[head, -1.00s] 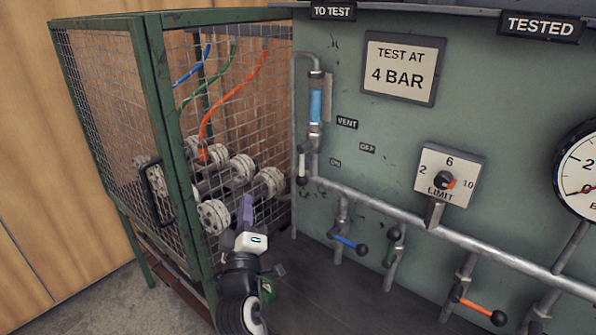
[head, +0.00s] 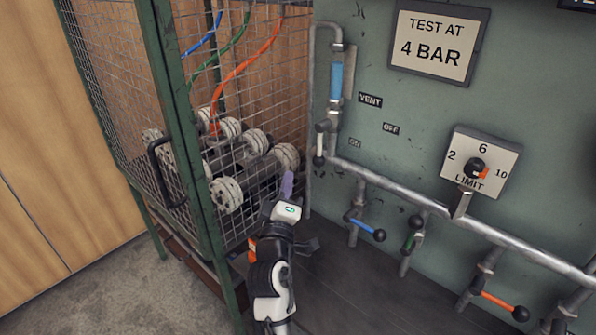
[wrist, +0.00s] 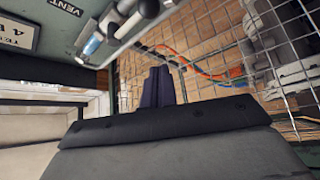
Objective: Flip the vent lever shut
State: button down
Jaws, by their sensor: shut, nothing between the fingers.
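The vent lever (head: 320,145) has a short white handle and a dark end, and hangs about straight down from the pipe beside the sight tube, left of the VENT label (head: 371,100). The ON label (head: 355,143) and OFF label (head: 390,128) are to its right. My gripper (head: 287,184) is below and left of the lever, apart from it, in front of the cage mesh. In the wrist view its dark fingers (wrist: 158,87) are together and empty. A pipe fitting (wrist: 120,20) and the blue sight tube (wrist: 92,46) show at upper left there.
The green-framed mesh cage (head: 178,130) with grey flanged pipes stands at left, close to my gripper. A sloping pipe (head: 405,200) with blue, green and orange levers crosses the panel at right. The dark bench top (head: 350,290) below is clear.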

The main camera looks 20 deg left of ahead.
aim_at(321, 144)
jog(key=p+x, duration=0.3)
jog(key=x, duration=0.7)
jog(key=d, duration=0.1)
jog(key=d+f, duration=0.2)
jog(key=shift+s+d+p, duration=0.3)
jog(key=shift+s+d, duration=0.05)
jog(key=shift+p, duration=0.45)
jog(key=shift+d+p, duration=0.1)
jog(key=shift+p, duration=0.25)
jog(key=shift+s+d+n+g+p, duration=0.1)
jog(key=shift+d+n+g+p, duration=0.05)
jog(key=shift+n+g+p, duration=0.2)
